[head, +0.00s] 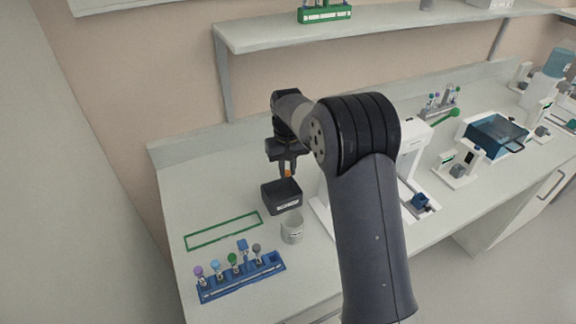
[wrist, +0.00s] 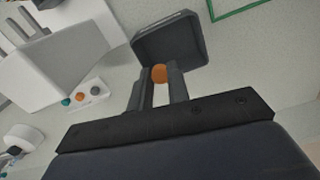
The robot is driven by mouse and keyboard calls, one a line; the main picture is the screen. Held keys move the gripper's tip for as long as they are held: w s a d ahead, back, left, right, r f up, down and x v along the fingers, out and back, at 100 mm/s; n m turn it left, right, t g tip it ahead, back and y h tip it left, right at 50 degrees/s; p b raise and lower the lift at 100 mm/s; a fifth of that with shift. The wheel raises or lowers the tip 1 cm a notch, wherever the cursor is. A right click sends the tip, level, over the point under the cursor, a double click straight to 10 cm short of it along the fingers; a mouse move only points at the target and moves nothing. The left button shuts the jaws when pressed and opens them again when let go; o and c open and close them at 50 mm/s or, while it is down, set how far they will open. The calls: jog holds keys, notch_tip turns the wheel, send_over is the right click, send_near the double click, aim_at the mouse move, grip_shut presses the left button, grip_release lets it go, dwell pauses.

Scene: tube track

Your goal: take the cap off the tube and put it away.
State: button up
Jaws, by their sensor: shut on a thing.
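My gripper (head: 287,168) is shut on a small orange cap (head: 287,173), held between its fingertips. The cap also shows in the wrist view (wrist: 159,73); no tube shows below it in the head view. The gripper is above the back part of a dark open box (head: 281,195) with a pale label, apart from it as far as I can tell. The box also shows in the wrist view (wrist: 172,42), beyond the fingertips. A blue rack (head: 274,266) at the front left holds several tubes with purple, light blue, green, blue and grey tops. I cannot tell which tube the cap belongs to.
A white cup (head: 292,231) stands just in front of the box. A green rectangular outline (head: 224,231) lies on the bench to the left. White lab devices (head: 411,150) stand right of my arm, and a shelf (head: 400,22) runs above the bench.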

aim_at(288, 175)
notch_tip(288, 175, down, 5)
jog(key=b, duration=0.3)
jog(key=o, duration=0.7)
jog(key=shift+o, duration=0.2)
notch_tip(288, 175, up, 11)
jog(key=shift+f+b, duration=0.1)
jog(key=shift+b, duration=0.6)
